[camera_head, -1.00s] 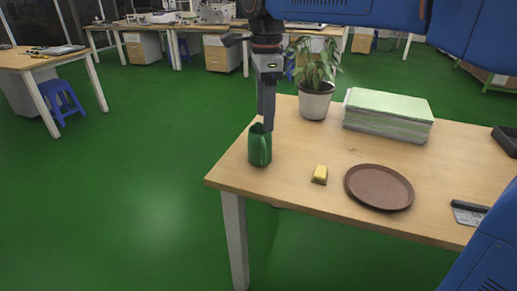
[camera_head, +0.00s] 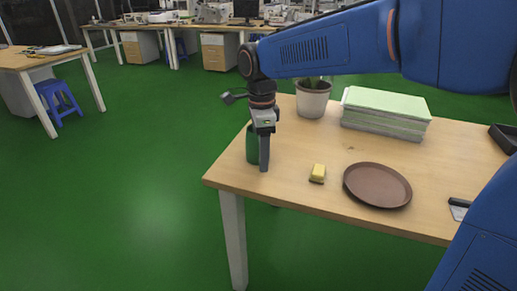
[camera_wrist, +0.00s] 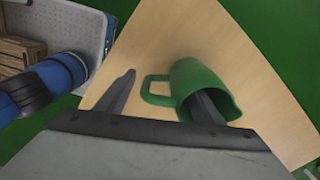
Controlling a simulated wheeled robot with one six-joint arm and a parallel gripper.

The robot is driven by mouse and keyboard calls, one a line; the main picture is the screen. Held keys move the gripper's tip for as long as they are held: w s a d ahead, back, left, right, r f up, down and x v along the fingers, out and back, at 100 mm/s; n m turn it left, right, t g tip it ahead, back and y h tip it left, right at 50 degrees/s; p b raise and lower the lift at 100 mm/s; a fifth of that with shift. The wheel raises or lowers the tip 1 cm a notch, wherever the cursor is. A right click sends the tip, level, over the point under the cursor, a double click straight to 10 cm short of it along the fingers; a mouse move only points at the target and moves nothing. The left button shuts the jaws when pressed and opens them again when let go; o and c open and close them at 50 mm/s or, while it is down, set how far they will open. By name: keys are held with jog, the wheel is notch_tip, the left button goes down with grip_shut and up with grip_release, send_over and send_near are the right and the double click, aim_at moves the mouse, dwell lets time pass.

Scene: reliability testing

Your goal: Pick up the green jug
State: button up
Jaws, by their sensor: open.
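The green jug (camera_head: 251,146) stands upright near the left corner of the wooden table, partly hidden behind my gripper in the head view. In the wrist view the jug (camera_wrist: 196,84) shows its open mouth, with its handle toward the left. My gripper (camera_head: 263,167) is down at the jug, pointing downward. In the wrist view my gripper (camera_wrist: 165,95) is open. One finger reaches over or into the jug's mouth, and the other is on the far side of the handle, apart from it. The handle lies between the two fingers.
The wooden table (camera_head: 330,145) also holds a yellow block (camera_head: 318,172), a brown round plate (camera_head: 377,185), a stack of papers (camera_head: 385,112) and a potted plant (camera_head: 313,100). A dark tray (camera_head: 504,138) is at the right edge. The table's left edge is close to the jug.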

jog(key=shift+f, duration=1)
jog(key=c, duration=1.5)
jog(key=shift+r, duration=0.25)
jog(key=shift+r, duration=4.8)
